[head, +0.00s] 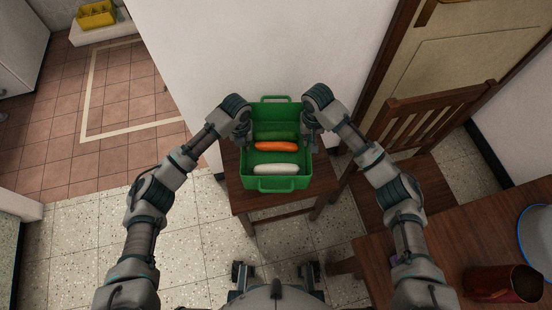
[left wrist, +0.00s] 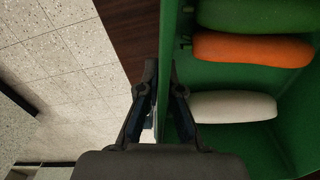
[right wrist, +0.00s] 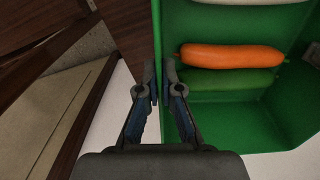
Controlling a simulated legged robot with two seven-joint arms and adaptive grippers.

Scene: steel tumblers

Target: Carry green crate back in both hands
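The green crate (head: 275,184) is upright over the small wooden table, and I cannot tell whether it touches the top. It holds a green vegetable (head: 276,134), an orange carrot (head: 276,146) and a white vegetable (head: 276,170), lying crosswise. My left gripper (head: 243,140) is at the crate's left wall; in the left wrist view its fingers (left wrist: 161,80) are closed on either side of that wall. My right gripper (head: 311,138) is at the right wall; in the right wrist view its fingers (right wrist: 160,78) pinch that wall. The fingertips are partly hidden in the head view.
The small table (head: 262,205) stands against a white wall (head: 240,45). A wooden chair (head: 425,120) is close on the right. A larger table (head: 440,245) at lower right bears a dark red tumbler (head: 495,284) and a plate (head: 538,240). A yellow crate (head: 96,14) is far left. Floor at left is clear.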

